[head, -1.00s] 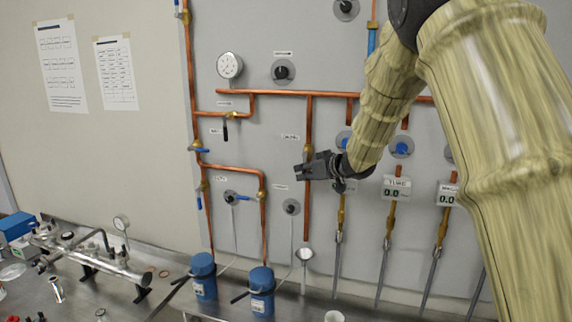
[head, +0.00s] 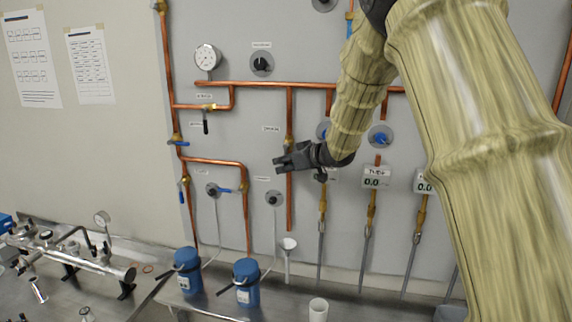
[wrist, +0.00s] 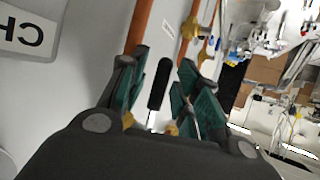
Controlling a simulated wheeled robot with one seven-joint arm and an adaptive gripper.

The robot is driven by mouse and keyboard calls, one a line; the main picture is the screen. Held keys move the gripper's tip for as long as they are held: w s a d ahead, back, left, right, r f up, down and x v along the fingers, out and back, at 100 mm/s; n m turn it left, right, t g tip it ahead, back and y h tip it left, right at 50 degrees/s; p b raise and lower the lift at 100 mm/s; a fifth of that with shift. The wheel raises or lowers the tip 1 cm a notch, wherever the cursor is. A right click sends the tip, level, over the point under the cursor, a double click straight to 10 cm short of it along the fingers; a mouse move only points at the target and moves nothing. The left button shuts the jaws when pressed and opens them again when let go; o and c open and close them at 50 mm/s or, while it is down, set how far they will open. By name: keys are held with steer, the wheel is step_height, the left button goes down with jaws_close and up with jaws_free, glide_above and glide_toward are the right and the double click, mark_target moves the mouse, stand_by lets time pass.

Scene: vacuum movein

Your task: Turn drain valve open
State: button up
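A vertical copper pipe (head: 290,110) on the grey panel carries a small brass fitting (head: 290,143) beside a label (head: 271,128) too small to read; I cannot confirm that this is the drain valve. My gripper (head: 284,163) is in front of this pipe, just below the fitting. In the wrist view my gripper (wrist: 160,95) is open, its green-padded fingers apart. A black lever handle (wrist: 159,83) shows between them, with brass (wrist: 172,128) at its base. I cannot tell whether a finger touches it. In the head view my gripper hides this handle.
Another black-handled valve (head: 206,122) and blue-handled valves (head: 184,187) are on pipes to the left. A gauge (head: 206,57) and round knobs (head: 273,198) are on the panel.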

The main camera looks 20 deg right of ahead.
steer(key=shift+s+d+r, duration=0.1)
steer(key=v, duration=0.7)
steer(key=shift+s+r, duration=0.2)
steer(key=shift+s, duration=0.15)
steer(key=shift+d, duration=0.1)
steer(key=s+a+f+m+g+h+b, duration=0.15)
steer(key=s+f, duration=0.35)
steer(key=f, duration=1)
steer(key=s+a+f+m+g+b, duration=0.1)
steer(key=s+f+b, duration=0.35)
steer(key=f, duration=1.15)
steer(key=s+a+f+m+g+h+b, duration=0.15)
steer(key=s+f, duration=0.45)
steer(key=f, duration=0.9)
steer(key=s+a+f+m+g+h+b, duration=0.1)
steer(key=s+f+g+b, duration=0.25)
steer(key=s+f, duration=1.7)
steer(key=s+f+g+h+b, duration=0.1)
steer(key=s+f+g, duration=0.1)
steer(key=s, duration=0.8)
steer(key=s+f+g+h+b, duration=0.1)
steer(key=s+f, duration=0.3)
steer(key=s, duration=0.6)
steer(key=shift+f+m+g, duration=0.4)
steer(key=shift+g, duration=0.15)
